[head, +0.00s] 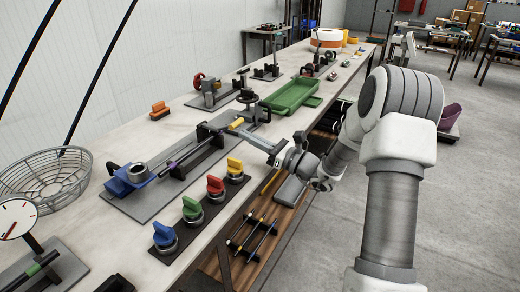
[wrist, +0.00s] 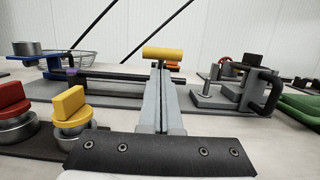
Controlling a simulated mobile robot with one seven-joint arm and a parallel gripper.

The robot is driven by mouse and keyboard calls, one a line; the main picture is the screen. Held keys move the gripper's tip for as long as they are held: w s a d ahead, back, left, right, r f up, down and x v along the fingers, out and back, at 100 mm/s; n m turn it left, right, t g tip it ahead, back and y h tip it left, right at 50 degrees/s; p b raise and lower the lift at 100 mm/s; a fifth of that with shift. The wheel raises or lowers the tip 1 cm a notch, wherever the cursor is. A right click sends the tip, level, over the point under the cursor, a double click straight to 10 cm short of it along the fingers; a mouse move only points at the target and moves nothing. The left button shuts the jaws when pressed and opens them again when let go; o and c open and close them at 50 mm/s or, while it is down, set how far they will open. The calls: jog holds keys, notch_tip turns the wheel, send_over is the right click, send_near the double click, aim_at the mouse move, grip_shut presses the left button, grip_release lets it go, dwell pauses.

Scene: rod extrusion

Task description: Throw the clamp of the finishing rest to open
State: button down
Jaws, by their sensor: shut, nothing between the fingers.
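A yellow cylindrical handle (head: 236,122) lies crosswise at the end of my shut fingers; it also shows in the wrist view (wrist: 169,53). My gripper (head: 245,132) is shut and empty, its two grey fingers (wrist: 160,72) side by side with their tips at or just below the handle. I cannot tell whether they touch it. The long grey fixture plate (head: 142,207) bears a blue block (head: 128,182) at its near-left end. A dark clamp-like fixture with a black handle (wrist: 267,91) stands to the right of my fingers. Which part is the finishing rest's clamp is unclear.
Several coloured knobs, including a yellow one (head: 234,167) and a red one (head: 215,185), line the table's front edge. A green tray (head: 290,96) lies right of the fixture. A wire basket (head: 48,177) and a dial gauge (head: 17,219) are at the left.

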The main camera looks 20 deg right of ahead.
jog(key=shift+w+a+r, duration=0.2)
jog(key=shift+r, duration=0.2)
jog(key=shift+r, duration=0.1)
jog(key=shift+r+p, duration=0.4)
jog(key=shift+p, duration=0.5)
jog(key=shift+r+g+h, duration=0.15)
jog(key=shift+g+h, duration=0.15)
jog(key=w+a+r+g+h+p, duration=0.25)
jog(key=r+p, duration=0.35)
jog(key=p, duration=0.5)
jog(key=w+a+r+g+h+p, duration=0.25)
jog(key=r+p, duration=0.25)
jog(key=p, duration=0.5)
jog(key=w+a+r+p, duration=0.2)
jog(key=w+a+p, duration=0.1)
jog(key=w+a, duration=0.3)
jog(key=shift+w+a+r+g+h+p, duration=0.2)
jog(key=shift+r+g+h+p, duration=0.15)
jog(key=shift+r+g+h, duration=0.05)
